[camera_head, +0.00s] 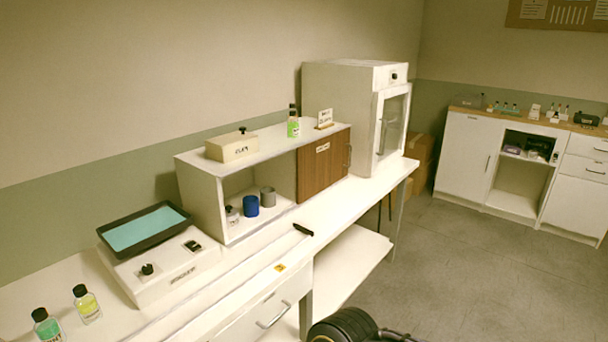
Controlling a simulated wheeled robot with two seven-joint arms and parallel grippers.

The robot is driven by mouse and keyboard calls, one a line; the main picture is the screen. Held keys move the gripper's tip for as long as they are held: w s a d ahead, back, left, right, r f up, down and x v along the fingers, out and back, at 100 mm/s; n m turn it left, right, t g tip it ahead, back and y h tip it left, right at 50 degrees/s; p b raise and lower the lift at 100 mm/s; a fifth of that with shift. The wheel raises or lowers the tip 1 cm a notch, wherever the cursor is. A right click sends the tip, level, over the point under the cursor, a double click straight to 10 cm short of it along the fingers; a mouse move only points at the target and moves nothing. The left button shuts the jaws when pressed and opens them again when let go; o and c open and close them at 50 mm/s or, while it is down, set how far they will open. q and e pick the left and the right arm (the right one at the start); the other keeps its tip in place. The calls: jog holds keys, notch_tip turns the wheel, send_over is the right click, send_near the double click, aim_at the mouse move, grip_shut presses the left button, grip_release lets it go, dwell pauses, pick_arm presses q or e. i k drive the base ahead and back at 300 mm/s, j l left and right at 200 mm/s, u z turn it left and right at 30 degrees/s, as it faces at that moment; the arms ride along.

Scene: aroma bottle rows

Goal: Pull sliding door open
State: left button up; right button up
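The brown wooden sliding door (325,163) covers the right half of the white cabinet (205,196) on the bench. It has a small label near its top and a thin upright handle (348,156) near its right edge. The left half of the cabinet is open. Inside stand a blue cup (251,206), a grey cup (268,197) and a small bottle with a dark cap (232,215). Neither of my grippers shows; only a dark rounded part of mine is at the bottom edge.
A black bar (303,229) lies in front. The tray (113,252) and two bottles are at left.

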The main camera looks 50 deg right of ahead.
aim_at(320, 163)
jog(key=z, duration=1.8)
jog(key=i+l+u, duration=0.15)
jog(key=u, duration=0.2)
jog(key=i+l+u, duration=0.2)
jog(key=u, duration=0.2)
jog(key=i+l, duration=0.2)
jog(key=i+l+u, duration=0.15)
jog(key=l, duration=0.3)
jog(key=i+l, duration=0.3)
jog(key=i+l+u, duration=0.1)
jog(key=l, duration=0.3)
jog(key=i+l+u, duration=0.1)
jog(key=i+l, duration=0.35)
jog(key=l, duration=0.3)
jog(key=i+l, duration=0.2)
jog(key=l, duration=0.2)
jog(key=i+l, duration=0.2)
jog(key=l, duration=0.2)
jog(key=i+l, duration=0.2)
jog(key=l, duration=0.15)
jog(key=u, duration=0.05)
